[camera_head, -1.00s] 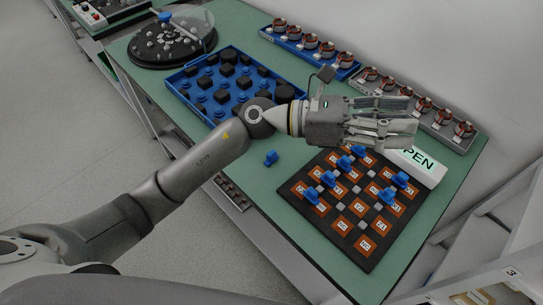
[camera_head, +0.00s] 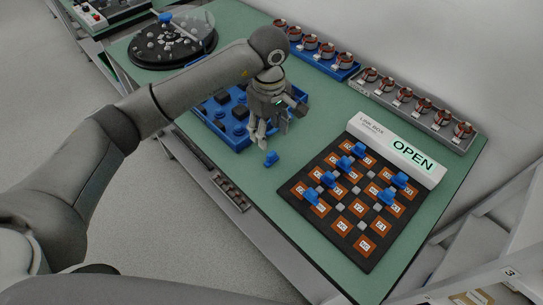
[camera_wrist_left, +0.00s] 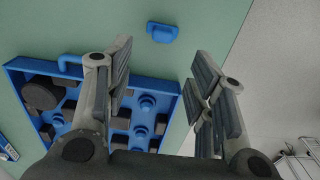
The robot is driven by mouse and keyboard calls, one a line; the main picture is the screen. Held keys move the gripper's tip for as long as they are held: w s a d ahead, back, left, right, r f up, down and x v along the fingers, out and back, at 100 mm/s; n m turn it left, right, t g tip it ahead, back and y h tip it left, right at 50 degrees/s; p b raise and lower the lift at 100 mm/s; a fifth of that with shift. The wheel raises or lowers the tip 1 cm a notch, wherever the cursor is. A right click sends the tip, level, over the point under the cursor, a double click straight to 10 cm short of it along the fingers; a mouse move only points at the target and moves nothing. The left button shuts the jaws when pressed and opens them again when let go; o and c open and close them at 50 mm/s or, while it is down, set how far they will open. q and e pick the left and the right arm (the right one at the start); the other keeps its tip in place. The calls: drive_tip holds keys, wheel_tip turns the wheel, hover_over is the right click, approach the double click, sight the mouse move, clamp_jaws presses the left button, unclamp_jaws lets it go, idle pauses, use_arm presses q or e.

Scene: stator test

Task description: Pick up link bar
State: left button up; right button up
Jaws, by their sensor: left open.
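The link bar (camera_head: 271,158) is a small blue piece lying alone on the green table, between the blue tray and the black link board. It also shows in the left wrist view (camera_wrist_left: 163,32), near the top, beyond the gap between the fingers. My left gripper (camera_head: 264,134) points down just behind the link bar, at the tray's near right corner. Its fingers (camera_wrist_left: 163,62) are apart and empty, and do not touch the bar. My right gripper is in neither view.
The blue tray (camera_head: 222,135) with black and blue parts lies partly under my left arm. The black link board (camera_head: 308,215) holds several blue pieces. A white box (camera_head: 398,153) reading OPEN stands behind it. Racks of copper-coloured coils (camera_head: 410,110) line the back.

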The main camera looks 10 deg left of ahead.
sight(270, 153)
use_arm(q)
wheel_tip(270, 153, down, 3)
drive_tip(key=shift+f, duration=0.15)
drive_tip(key=shift+s+d+f+p, duration=0.1)
drive_tip(key=shift+s+f+p, duration=0.05)
drive_tip(key=shift+f+p, duration=0.45)
wheel_tip(270, 153, down, 3)
drive_tip(key=shift+s+f+p, duration=0.1)
drive_tip(key=shift+f+p, duration=0.1)
drive_tip(key=shift+p, duration=0.5)
drive_tip(key=shift+f, duration=0.45)
drive_tip(key=c, duration=1.1)
drive_tip(key=shift+r, duration=0.1)
